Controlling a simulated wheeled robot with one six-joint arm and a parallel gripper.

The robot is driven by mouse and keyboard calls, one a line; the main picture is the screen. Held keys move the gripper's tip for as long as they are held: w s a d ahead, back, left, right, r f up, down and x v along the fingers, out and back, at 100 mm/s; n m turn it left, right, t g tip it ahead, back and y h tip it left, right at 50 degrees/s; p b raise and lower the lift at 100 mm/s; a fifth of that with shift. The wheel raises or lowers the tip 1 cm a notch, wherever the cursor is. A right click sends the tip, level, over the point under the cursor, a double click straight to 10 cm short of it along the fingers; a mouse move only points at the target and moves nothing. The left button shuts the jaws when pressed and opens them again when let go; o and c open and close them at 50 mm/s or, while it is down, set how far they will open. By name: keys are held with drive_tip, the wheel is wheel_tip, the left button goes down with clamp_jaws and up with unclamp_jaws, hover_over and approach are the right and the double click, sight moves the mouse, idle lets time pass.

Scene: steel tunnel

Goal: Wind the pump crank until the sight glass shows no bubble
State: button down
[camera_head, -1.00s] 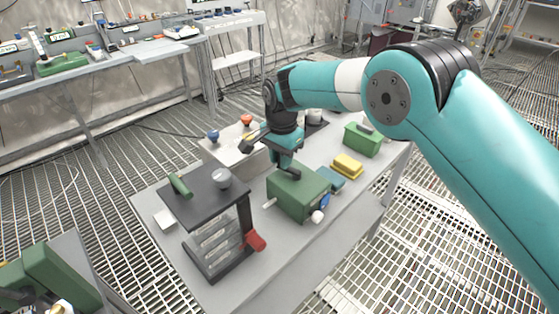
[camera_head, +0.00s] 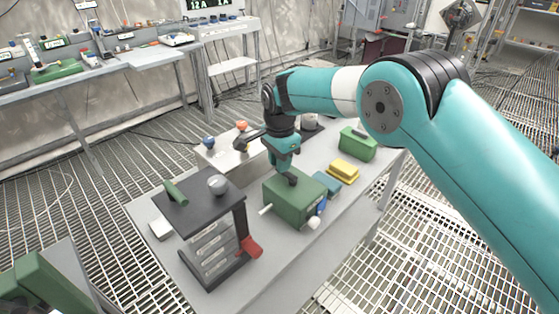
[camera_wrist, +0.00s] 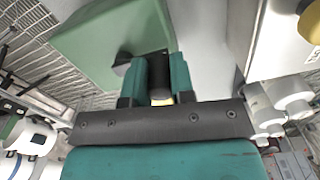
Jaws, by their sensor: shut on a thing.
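The pump appears to be the green box (camera_head: 292,203) on the grey bench, with a short white rod on its left side and a blue disc (camera_head: 321,206) and a white knob (camera_head: 313,223) on its front right. My gripper (camera_head: 287,163) reaches down over the box's top. In the wrist view, the two teal fingers of my gripper (camera_wrist: 160,80) are closed around a dark upright crank handle (camera_wrist: 159,64) with a pale end. The green box (camera_wrist: 110,40) lies beyond them. The crank arm is mostly hidden. I cannot make out a bubble in any sight glass.
A dark rack with drawers (camera_head: 214,252) and a red handle (camera_head: 250,247) stands left of the box. A teal block (camera_head: 326,183), a yellow block (camera_head: 343,171) and a green case (camera_head: 358,143) lie to the right. A pale box (camera_head: 225,157) with knobs stands behind.

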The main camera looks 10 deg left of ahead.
drive_tip(key=c, duration=1)
unclamp_jaws()
drive_tip(key=shift+o, duration=0.2)
wheel_tip(320, 180, up, 18)
drive_tip(key=b, duration=0.1)
drive_tip(key=shift+f, duration=0.25)
